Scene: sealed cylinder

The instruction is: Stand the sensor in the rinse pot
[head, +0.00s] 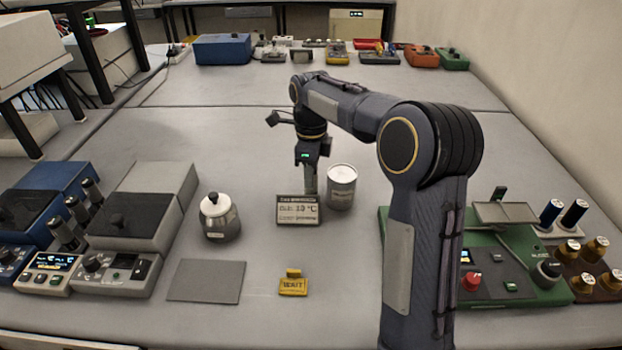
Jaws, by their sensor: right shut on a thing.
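A lidded jar (220,220) with a dark knob stands to the left. I cannot tell which of these is the rinse pot. No sensor is clearly visible. My left gripper is out of view.
A yellow WAIT marker (293,284) and a flat grey pad (206,281) lie in front. Grey and blue instruments (130,225) fill the left side. A green device (520,270) and several small cylinders stand at the right. The table behind the gripper is largely clear.

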